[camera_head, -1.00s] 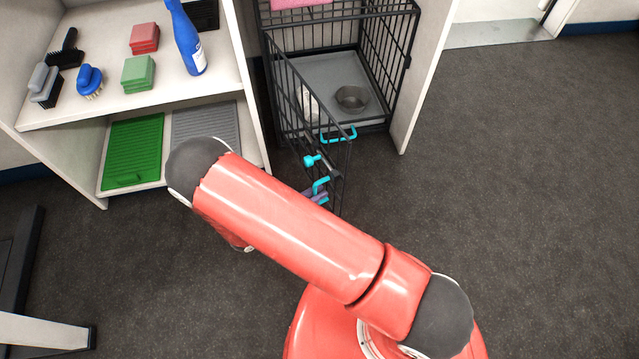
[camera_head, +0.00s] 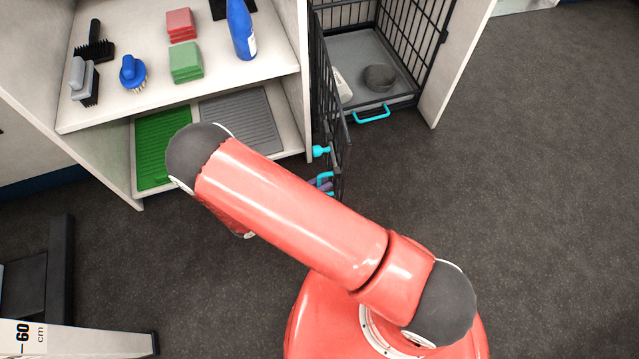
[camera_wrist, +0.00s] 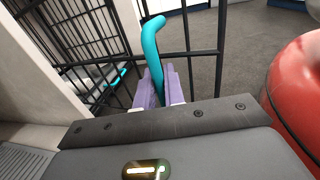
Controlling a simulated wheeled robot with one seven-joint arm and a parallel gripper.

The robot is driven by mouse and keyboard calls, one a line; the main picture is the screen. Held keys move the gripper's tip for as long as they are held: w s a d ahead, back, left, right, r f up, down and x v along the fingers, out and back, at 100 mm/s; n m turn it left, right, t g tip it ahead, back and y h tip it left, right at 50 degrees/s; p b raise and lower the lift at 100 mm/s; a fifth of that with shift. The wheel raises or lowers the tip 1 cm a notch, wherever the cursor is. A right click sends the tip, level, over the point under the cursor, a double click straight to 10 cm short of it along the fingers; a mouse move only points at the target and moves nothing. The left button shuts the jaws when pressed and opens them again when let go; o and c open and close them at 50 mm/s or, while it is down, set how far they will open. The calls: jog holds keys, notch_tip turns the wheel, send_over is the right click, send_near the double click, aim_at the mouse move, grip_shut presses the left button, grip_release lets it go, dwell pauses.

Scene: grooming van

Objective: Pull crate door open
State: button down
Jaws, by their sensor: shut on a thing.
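The black wire crate door (camera_head: 330,110) is swung open, nearly edge-on in the head view, beside the shelf's right side. It carries a teal latch knob (camera_head: 321,151) and a teal handle (camera_head: 325,181). My gripper (camera_wrist: 160,86) has purple fingers shut on the door's teal handle (camera_wrist: 152,45) in the wrist view. In the head view my arm hides most of the gripper. The crate (camera_head: 405,101) stands with its front open; inside are a grey bowl (camera_head: 379,77) and a white item (camera_head: 342,86).
A white shelf unit (camera_head: 290,88) stands close left of the door, holding brushes, sponges and a blue spray bottle (camera_head: 241,30). Green and grey mats lie on its lower shelf. A table edge (camera_head: 100,342) is at lower left. The dark floor on the right is clear.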

jog(key=shift+s, duration=0.15)
jog(key=c, duration=1.6)
grip_release()
jog(key=shift+a, duration=0.1)
jog(key=v, duration=0.7)
jog(key=shift+s+a, duration=0.15)
jog(key=shift+a, duration=0.1)
